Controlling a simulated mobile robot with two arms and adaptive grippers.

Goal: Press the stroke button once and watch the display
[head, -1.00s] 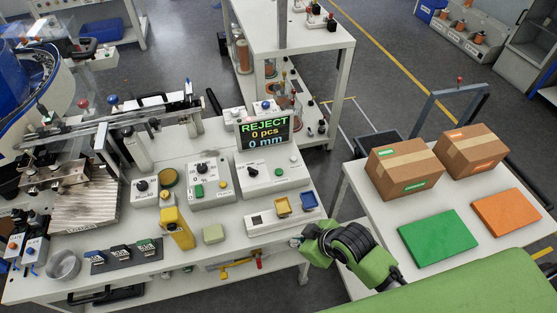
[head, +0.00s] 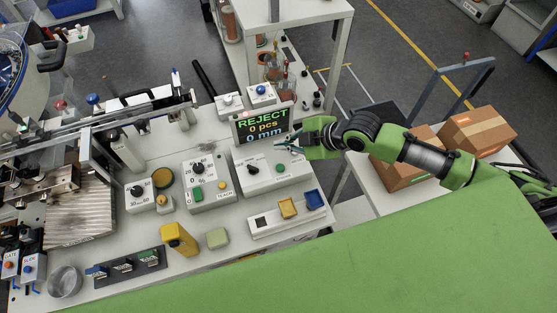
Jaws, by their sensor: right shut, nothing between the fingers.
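The display (head: 262,126) stands at the back of a white control box (head: 262,181). It reads "REJECT" in green, "0 pcs" in yellow and "0 mm" in pale blue. The box has a black knob (head: 252,169) and a dark green button (head: 280,168) on top. I cannot read which button is the stroke button. My right gripper (head: 279,145) is shut and empty. Its fingertips hover just below the display's lower right, over the back of the box; I cannot tell any contact. My left gripper is not in view.
A second control box (head: 209,199) with a knob, a green square button and a yellow button labelled TEACH is to the left. Cartons (head: 478,132) stand at right.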

